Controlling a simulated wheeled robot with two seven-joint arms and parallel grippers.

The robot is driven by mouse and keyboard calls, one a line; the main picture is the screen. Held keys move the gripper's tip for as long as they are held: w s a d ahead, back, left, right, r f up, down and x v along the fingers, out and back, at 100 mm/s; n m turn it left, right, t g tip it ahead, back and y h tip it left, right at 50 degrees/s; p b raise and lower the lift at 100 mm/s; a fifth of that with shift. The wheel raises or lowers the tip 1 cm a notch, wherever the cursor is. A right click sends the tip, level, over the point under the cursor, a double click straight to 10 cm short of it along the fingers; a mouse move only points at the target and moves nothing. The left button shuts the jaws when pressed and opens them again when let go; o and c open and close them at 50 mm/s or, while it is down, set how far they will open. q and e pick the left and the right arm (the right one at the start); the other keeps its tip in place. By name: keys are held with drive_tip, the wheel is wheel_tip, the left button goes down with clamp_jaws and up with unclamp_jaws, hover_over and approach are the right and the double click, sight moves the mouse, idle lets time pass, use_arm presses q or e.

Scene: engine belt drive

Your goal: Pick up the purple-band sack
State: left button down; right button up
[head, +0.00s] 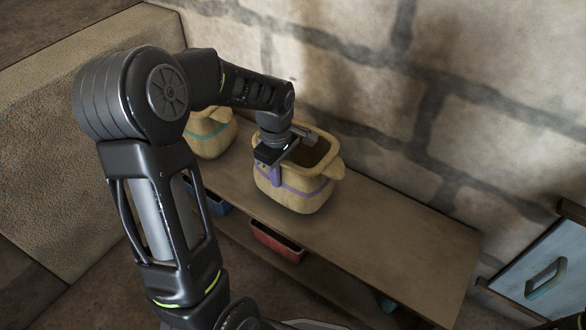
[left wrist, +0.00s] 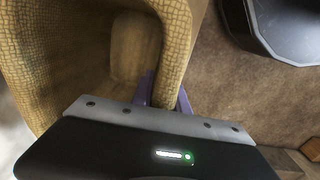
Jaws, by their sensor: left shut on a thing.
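The purple-band sack (head: 305,190) is a tan woven open-topped bag with a purple stripe. In the head view it stands upright on, or just above, a wooden shelf top (head: 380,230); I cannot tell which. My left gripper (head: 276,170) is at the sack's near left rim. In the left wrist view the jaws (left wrist: 163,95) are shut on the sack's rim (left wrist: 177,45), with one finger inside and one outside. The sack's inside looks empty in the part that shows.
A similar sack with a teal band (head: 212,135) stands to the left on the same shelf, partly behind my arm. A red bin (head: 277,243) and a blue bin (head: 217,203) sit on the lower level. A stone wall (head: 380,80) rises behind. The shelf top is clear to the right.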

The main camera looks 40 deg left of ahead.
sight(300, 170)
use_arm(q)
wheel_tip(300, 170, up, 10)
drive_tip(key=p, duration=0.4)
idle(1.0)
